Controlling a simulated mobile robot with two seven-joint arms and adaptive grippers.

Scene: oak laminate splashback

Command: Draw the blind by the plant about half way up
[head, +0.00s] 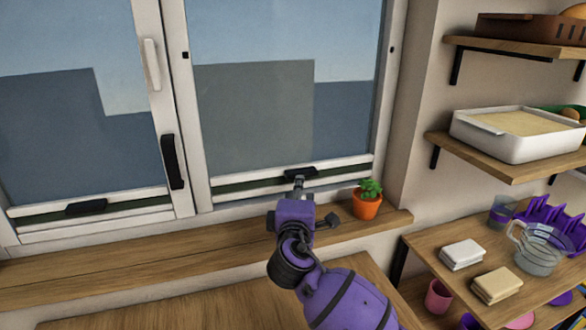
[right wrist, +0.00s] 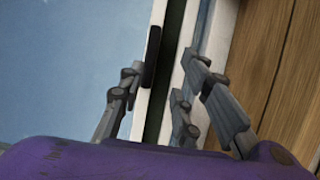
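The blind by the plant (head: 252,110) is a see-through sheet over the right window pane, drawn down almost to the sill. Its white bottom rail (head: 235,187) carries a black tab handle (head: 300,174). The plant (head: 368,200) stands in an orange pot on the sill, right of my gripper. My right gripper (head: 299,188) is at the handle. In the right wrist view its fingers (right wrist: 158,90) are spread, one on each side of the white rail (right wrist: 150,92), with the black handle (right wrist: 152,55) just beyond; contact is unclear. My left gripper is out of view.
A second blind with a black tab (head: 86,207) covers the left pane, also low. A black window handle (head: 172,162) and a white one (head: 151,65) are on the frame. The wooden sill (head: 150,250) is clear left of my arm. Shelves (head: 510,158) with dishes stand at right.

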